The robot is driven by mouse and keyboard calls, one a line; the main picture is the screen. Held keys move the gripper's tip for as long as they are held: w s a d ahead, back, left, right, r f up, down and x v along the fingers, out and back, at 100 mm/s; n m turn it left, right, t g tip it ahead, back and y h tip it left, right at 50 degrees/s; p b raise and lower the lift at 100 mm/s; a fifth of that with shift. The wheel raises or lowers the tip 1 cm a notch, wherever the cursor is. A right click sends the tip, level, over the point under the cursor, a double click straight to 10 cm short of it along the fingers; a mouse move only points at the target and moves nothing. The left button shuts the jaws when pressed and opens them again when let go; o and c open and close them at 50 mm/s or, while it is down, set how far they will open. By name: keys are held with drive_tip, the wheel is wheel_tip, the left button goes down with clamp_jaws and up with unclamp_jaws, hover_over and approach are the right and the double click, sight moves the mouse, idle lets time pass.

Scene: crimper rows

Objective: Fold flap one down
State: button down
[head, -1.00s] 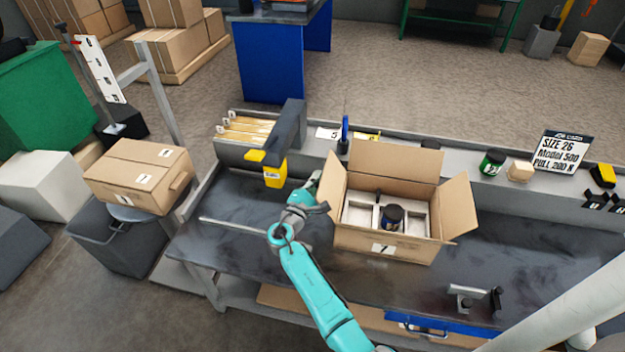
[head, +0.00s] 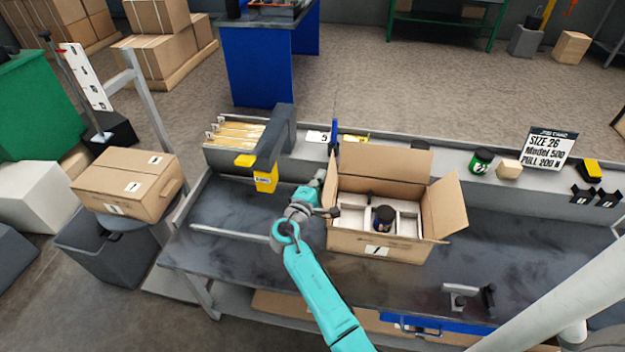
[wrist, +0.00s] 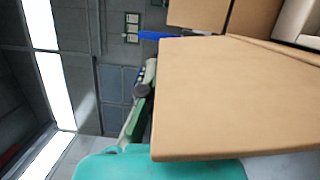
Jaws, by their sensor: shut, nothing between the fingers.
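An open cardboard box (head: 350,241) stands on the bench with a numbered label on its front. Its back flap (head: 385,160) stands up and its right flap (head: 445,205) leans outward. The left flap (head: 331,188) shows as a narrow upright strip; a large tan flap (wrist: 235,100) fills much of the wrist view. I cannot read which flap is number one. My gripper (head: 320,178) is shut and empty, just outside the left flap at its far end. Contact with the flap cannot be made out. In the box, a dark jar (head: 383,218) sits in a pale divided insert (head: 407,224).
A grey post with a yellow device (head: 265,178) stands left of my gripper. A blue upright tool (head: 334,135) stands behind the box's left corner. A green-labelled jar (head: 482,160) and a sign (head: 548,148) are at the back right. The bench right of the box is mostly clear.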

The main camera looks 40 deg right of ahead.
drive_tip(key=shift+s+d+r+m+y, duration=0.2)
drive_tip(key=shift+s+d+m, duration=0.2)
drive_tip(key=shift+s+m, duration=0.15)
drive_tip(key=shift+s+d+r+m+y, duration=0.15)
drive_tip(key=shift+s+d+m, duration=0.25)
drive_tip(key=shift+m, duration=0.25)
drive_tip(key=shift+s+d+m, duration=0.6)
drive_tip(key=shift+s+m, duration=0.25)
drive_tip(key=shift+m, duration=0.15)
